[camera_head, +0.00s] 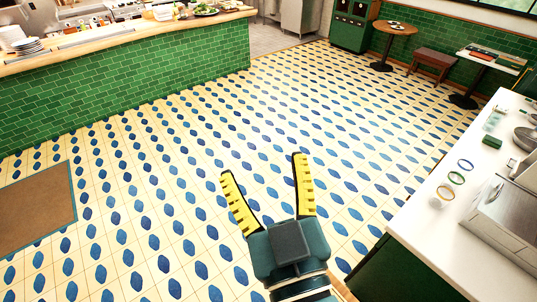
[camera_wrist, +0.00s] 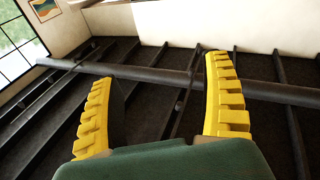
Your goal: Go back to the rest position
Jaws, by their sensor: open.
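My gripper (camera_head: 262,172) is open and empty in the head view, its two yellow ridged fingers spread apart above the tiled floor. It is to the left of the white counter and touches nothing there. In the wrist view my gripper (camera_wrist: 155,85) also shows open, with nothing between the fingers. That camera looks up toward a dark ceiling with beams and a pipe (camera_wrist: 150,75).
A white counter (camera_head: 440,235) at right bears several rings, a green block (camera_head: 492,141) and a metal appliance (camera_head: 505,215). A green-tiled counter (camera_head: 130,85) stands at back left. A round table (camera_head: 395,28) and stool (camera_head: 436,60) stand far off. The middle floor is clear.

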